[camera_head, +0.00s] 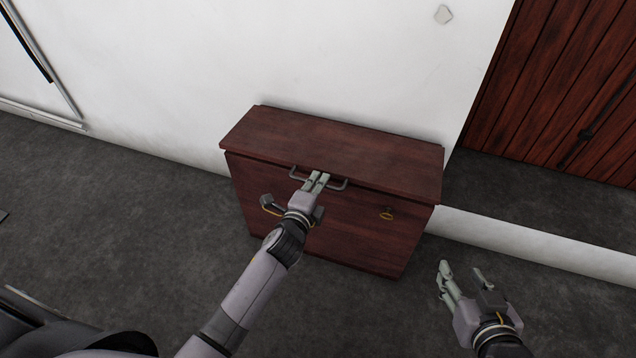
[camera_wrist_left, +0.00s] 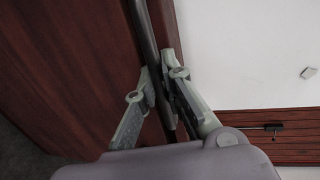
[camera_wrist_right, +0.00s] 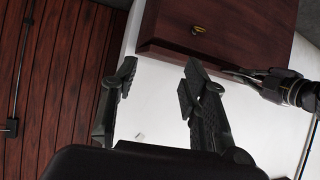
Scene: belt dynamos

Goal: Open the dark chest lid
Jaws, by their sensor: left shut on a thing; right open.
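The dark reddish-brown wooden chest (camera_head: 330,225) stands against the white wall. Its lid (camera_head: 340,145) looks closed, lying flat on top. A grey bar handle (camera_head: 336,186) runs along the lid's front edge; it also shows in the left wrist view (camera_wrist_left: 143,35). My left gripper (camera_head: 319,178) is shut on the handle near its middle, with fingers on both sides of the bar in the left wrist view (camera_wrist_left: 163,92). My right gripper (camera_head: 462,272) is open and empty, to the right of the chest and apart from it; its spread fingers show in the right wrist view (camera_wrist_right: 158,85).
The grey floor (camera_head: 110,220) left of the chest is clear.

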